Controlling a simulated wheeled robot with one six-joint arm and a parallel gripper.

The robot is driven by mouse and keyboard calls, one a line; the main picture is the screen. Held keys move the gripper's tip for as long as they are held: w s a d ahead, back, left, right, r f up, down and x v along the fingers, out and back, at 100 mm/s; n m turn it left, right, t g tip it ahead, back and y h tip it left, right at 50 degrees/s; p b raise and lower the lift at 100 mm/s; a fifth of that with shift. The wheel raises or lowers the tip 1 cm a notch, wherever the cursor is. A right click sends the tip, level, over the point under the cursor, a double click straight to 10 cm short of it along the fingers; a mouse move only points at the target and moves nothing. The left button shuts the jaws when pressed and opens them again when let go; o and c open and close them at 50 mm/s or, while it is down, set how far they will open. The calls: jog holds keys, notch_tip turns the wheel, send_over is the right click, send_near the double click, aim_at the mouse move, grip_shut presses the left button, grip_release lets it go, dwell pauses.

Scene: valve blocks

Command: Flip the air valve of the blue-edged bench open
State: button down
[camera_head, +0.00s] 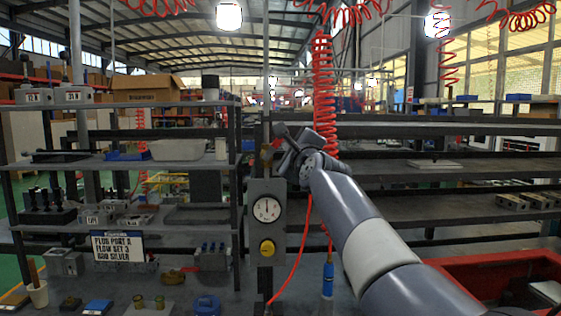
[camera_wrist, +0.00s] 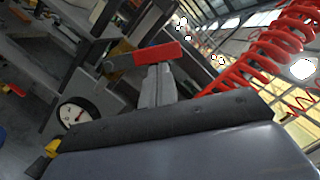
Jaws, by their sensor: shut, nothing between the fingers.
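The air valve's red lever (camera_head: 277,144) shows small in the head view, on the upright pipe above a grey gauge box (camera_head: 266,213). In the wrist view the red lever (camera_wrist: 155,55) is large, sticking out sideways from a brass valve body (camera_wrist: 121,50), roughly crosswise to the pipe. My gripper (camera_head: 283,133) is at the lever's height in the head view. In the wrist view its shut fingers (camera_wrist: 158,72) reach up to the lever's underside, very close or touching; I cannot tell which. Nothing is held. I cannot make out a blue bench edge.
The gauge box carries a round dial and a yellow knob (camera_head: 267,248). A coiled red hose (camera_head: 323,95) hangs just right of my gripper. Left shelves hold a sign (camera_head: 118,246), bins and valve blocks. A red tray (camera_head: 500,275) lies lower right.

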jog(key=shift+a+r+n+g+p, duration=0.3)
jog(key=shift+a+r+n+p, duration=0.2)
jog(key=shift+n+p, duration=0.8)
jog(key=shift+a+r+n+g+p, duration=0.4)
jog(key=shift+n+p, duration=0.65)
jog(key=shift+p, duration=0.6)
jog(key=shift+a+r+n+g+p, duration=0.2)
jog(key=shift+a+r+n+p, duration=0.3)
jog(key=shift+n+p, duration=0.8)
jog(key=shift+d, duration=0.1)
